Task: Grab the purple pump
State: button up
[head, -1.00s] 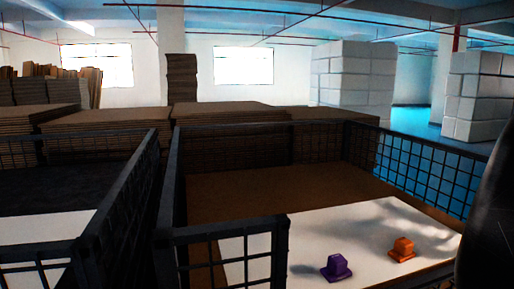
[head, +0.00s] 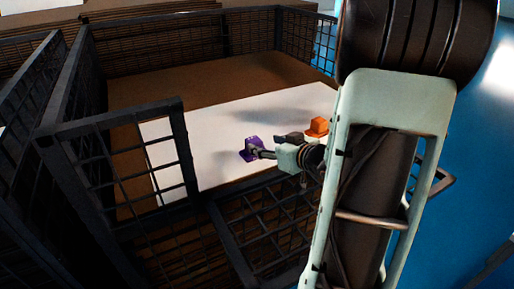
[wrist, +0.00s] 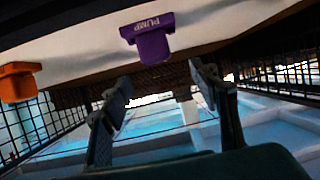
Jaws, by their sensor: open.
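The purple pump (head: 249,149) stands on a white board (head: 209,165) inside a wire-mesh crate. In the wrist view the purple pump (wrist: 149,38) shows the word PUMP on its flat edge and sits beyond my fingertips, slightly left of the middle between them. My gripper (head: 270,146) is beside the pump at its right in the head view. In the wrist view my gripper (wrist: 160,88) has its two fingers spread apart with nothing between them. In the head view the fingers overlap the pump's near edge, so I cannot tell there whether they touch.
An orange block (head: 316,127) of similar shape stands right of the pump, behind my gripper; it also shows at the left in the wrist view (wrist: 18,82). Black mesh walls (head: 120,150) surround the board, with a lowered front opening. Brown cardboard (head: 200,80) lies behind.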

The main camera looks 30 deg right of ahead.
aim_at(256, 142)
jog(key=x, duration=0.4)
jog(key=shift+w+f, duration=0.1)
jog(key=shift+f, duration=0.05)
jog(key=x, duration=0.2)
jog(key=b+x, duration=0.1)
jog(key=x, duration=0.2)
jog(key=shift+d+f, duration=0.15)
jog(key=shift+f, duration=0.15)
jog(key=shift+r, duration=0.1)
grip_shut()
